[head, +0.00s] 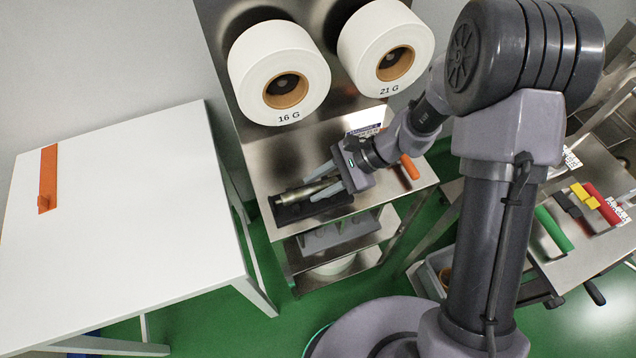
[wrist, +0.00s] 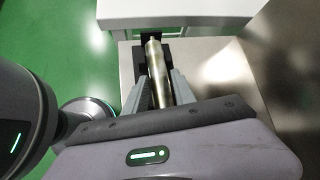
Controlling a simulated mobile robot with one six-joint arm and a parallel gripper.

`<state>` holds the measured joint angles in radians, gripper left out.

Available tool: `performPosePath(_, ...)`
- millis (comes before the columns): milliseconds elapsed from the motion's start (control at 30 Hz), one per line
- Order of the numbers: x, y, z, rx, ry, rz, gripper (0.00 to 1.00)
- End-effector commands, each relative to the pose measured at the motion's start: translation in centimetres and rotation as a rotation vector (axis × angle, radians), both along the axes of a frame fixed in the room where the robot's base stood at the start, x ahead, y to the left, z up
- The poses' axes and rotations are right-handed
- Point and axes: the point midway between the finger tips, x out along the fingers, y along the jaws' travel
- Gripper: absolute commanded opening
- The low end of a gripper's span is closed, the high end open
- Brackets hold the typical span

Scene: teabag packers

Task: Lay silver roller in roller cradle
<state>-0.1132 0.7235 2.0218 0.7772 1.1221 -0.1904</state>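The silver roller (head: 297,193) is a slim metal cylinder, lying roughly level over the black roller cradle (head: 310,209) on the steel machine's shelf. I cannot tell whether it rests in the cradle or hangs just above it. In the wrist view the roller (wrist: 155,65) runs away from me, its far end over the dark cradle (wrist: 140,56). My gripper (head: 316,188) has one finger on each side of the roller's near part. In the wrist view my gripper's fingers (wrist: 161,84) flank it closely; whether they touch it is unclear.
A white table (head: 120,200) with an orange strip (head: 47,180) stands at left. Two white rolls (head: 255,70) and (head: 360,50) hang above the shelf. An orange handle (head: 410,167) is right of my gripper. A side bench (head: 575,265) holds coloured handles.

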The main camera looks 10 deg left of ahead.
Motion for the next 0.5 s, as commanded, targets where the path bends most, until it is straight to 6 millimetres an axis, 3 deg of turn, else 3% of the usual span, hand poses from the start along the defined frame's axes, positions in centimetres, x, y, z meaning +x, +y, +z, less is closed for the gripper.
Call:
performPosePath(100, 0.0, 0.0, 0.0, 0.0, 0.0, 0.0, 0.51)
performPosePath(367, 0.0, 0.0, 0.0, 0.0, 0.0, 0.0, 0.51)
performPosePath(500, 0.4, -1.1, 1.3, 0.001, -0.001, -0.003, 0.51)
